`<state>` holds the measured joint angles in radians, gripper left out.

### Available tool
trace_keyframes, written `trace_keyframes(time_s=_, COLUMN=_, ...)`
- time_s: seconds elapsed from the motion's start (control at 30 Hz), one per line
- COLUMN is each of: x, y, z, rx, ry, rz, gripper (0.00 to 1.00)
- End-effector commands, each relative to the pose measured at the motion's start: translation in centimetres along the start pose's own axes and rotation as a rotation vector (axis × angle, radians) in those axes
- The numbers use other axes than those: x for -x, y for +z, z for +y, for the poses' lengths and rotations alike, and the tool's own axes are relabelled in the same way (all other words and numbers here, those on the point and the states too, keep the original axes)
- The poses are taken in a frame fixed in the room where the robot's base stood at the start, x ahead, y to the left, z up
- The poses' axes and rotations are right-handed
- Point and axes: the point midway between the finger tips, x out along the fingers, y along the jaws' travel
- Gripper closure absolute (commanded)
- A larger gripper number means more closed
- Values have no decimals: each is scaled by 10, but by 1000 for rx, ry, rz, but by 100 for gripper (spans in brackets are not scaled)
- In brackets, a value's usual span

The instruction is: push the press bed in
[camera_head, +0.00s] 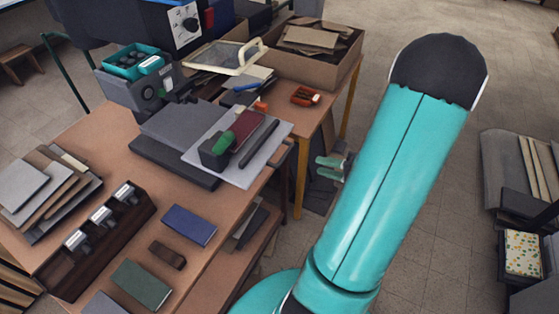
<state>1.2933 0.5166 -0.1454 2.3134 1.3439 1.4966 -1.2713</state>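The press (140,85) stands at the back left of the table, with a dark blue body and a teal tray on it. A bed-like pale grey plate (272,135) lies over dark grey slabs (180,130) in front of the press and sticks out toward the table's right edge. On the plate lie a dark red cover (252,128), a dark bar and a green-knobbed block (217,150). My gripper (327,168) is to the right of the plate, apart from it, past the table edge. Its two teal fingers are spread with nothing between them. My arm hides the rest of it.
A dark rack with metal pieces (100,240), stacked boards (40,190) and several cover pieces occupy the near table. A second table holds a cardboard box (320,45) and a red-orange item (305,96).

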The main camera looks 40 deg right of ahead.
Motion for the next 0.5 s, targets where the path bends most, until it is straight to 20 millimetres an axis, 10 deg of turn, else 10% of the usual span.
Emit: trace_keyframes(time_s=0.5, x=-74, y=-7, z=1, rx=-1, ry=-2, rz=0, gripper=70)
